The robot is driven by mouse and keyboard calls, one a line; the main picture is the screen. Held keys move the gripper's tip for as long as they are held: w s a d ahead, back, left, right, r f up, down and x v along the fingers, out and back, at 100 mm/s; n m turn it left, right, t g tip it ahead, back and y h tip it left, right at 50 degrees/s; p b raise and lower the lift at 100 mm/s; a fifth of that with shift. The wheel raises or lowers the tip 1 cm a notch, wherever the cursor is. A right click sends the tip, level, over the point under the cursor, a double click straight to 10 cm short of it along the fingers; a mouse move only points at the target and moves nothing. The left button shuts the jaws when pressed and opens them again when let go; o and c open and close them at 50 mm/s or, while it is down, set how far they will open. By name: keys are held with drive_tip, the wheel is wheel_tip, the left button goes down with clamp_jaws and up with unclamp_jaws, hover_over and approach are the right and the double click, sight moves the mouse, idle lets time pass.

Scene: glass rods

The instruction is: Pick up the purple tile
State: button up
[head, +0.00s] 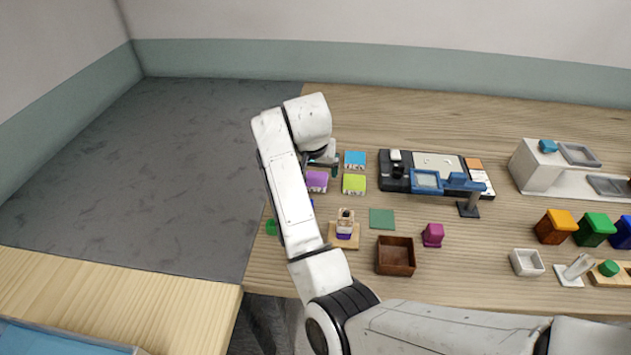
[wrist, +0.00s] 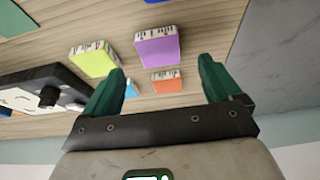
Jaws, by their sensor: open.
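The purple tile (head: 317,181) lies on the wooden table, partly hidden behind my arm in the head view. In the wrist view the purple tile (wrist: 158,48) shows whole, with a printed white edge, beyond the fingertips and roughly centred between them. My gripper (head: 328,162) is near the tile's far side in the head view, mostly covered by my wrist. In the wrist view my gripper (wrist: 161,66) has its two green fingers spread wide with nothing held between them.
A yellow-green tile (head: 354,184) and a blue tile (head: 355,160) lie just right of the purple one. An orange tile (wrist: 166,82) shows in the wrist view. A black device (head: 398,184) stands farther right. A brown box (head: 396,256) sits nearer; the table's left edge is close.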

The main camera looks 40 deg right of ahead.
sight(316, 179)
drive_tip(key=shift+p+x, duration=0.3)
drive_tip(key=shift+x, duration=2.65)
drive_tip(key=shift+d, duration=0.1)
drive_tip(key=shift+c, duration=0.2)
drive_tip(key=c, duration=1.2)
drive_tip(key=shift+r, duration=0.1)
